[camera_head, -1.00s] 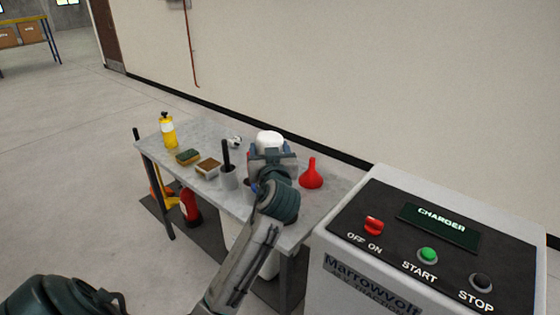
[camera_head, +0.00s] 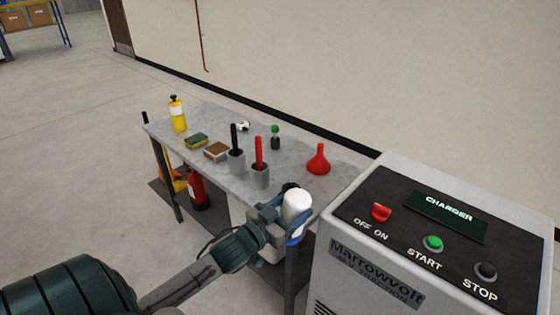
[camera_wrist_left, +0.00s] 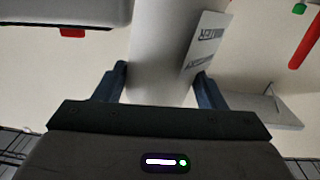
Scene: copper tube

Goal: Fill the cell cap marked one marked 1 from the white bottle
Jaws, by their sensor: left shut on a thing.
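The white bottle (camera_head: 297,206) is held by my left gripper (camera_head: 277,212) in front of the near right corner of the bench. In the left wrist view the white bottle (camera_wrist_left: 165,50) stands between the two fingers of my left gripper (camera_wrist_left: 162,90), with part of a printed label showing. In the head view something blue and white shows just below the bottle. No cell cap marked 1 can be made out in these views. My right gripper is not in view.
The grey bench (camera_head: 220,115) carries a yellow bottle (camera_head: 178,115), a sponge (camera_head: 197,140), a brown block (camera_head: 216,151), two grey pots with black and red handles, a green-topped item (camera_head: 275,137) and a red funnel (camera_head: 318,159). The charger cabinet (camera_head: 430,235) stands close on the right.

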